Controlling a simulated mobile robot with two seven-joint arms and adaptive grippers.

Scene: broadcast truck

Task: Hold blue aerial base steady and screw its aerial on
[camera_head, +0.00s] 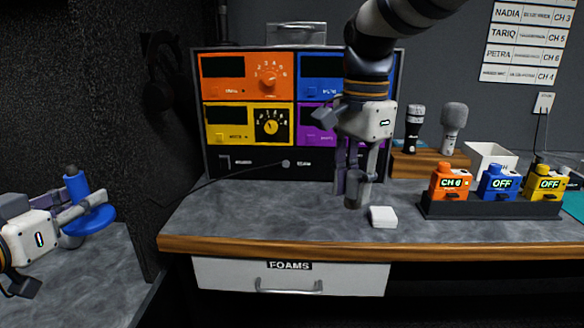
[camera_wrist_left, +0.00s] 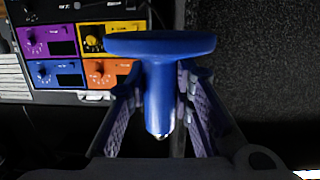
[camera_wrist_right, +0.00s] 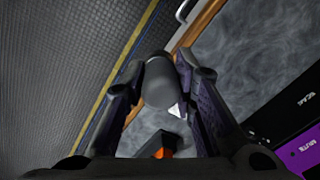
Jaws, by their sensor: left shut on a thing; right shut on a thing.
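The blue aerial base (camera_head: 96,222), a wide disc with a thick post, is held in my left gripper (camera_head: 78,208) at the far left, tilted and above a grey surface. In the left wrist view its post (camera_wrist_left: 160,95) sits between the fingers, with a small pale tip at its end. My right gripper (camera_head: 355,190) is shut on a dark grey cylinder (camera_wrist_right: 160,82), held upright above the desk; it also shows in the head view (camera_head: 352,202). I cannot tell whether this cylinder is the aerial. The two held things are far apart.
A white block (camera_head: 383,217) lies on the desk beside my right gripper. A black tray (camera_head: 490,208) holds orange, blue and yellow units at right. Two microphones stand on a wooden block (camera_head: 428,163). A coloured equipment rack (camera_head: 300,160) stands behind. A dark partition separates the left surface.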

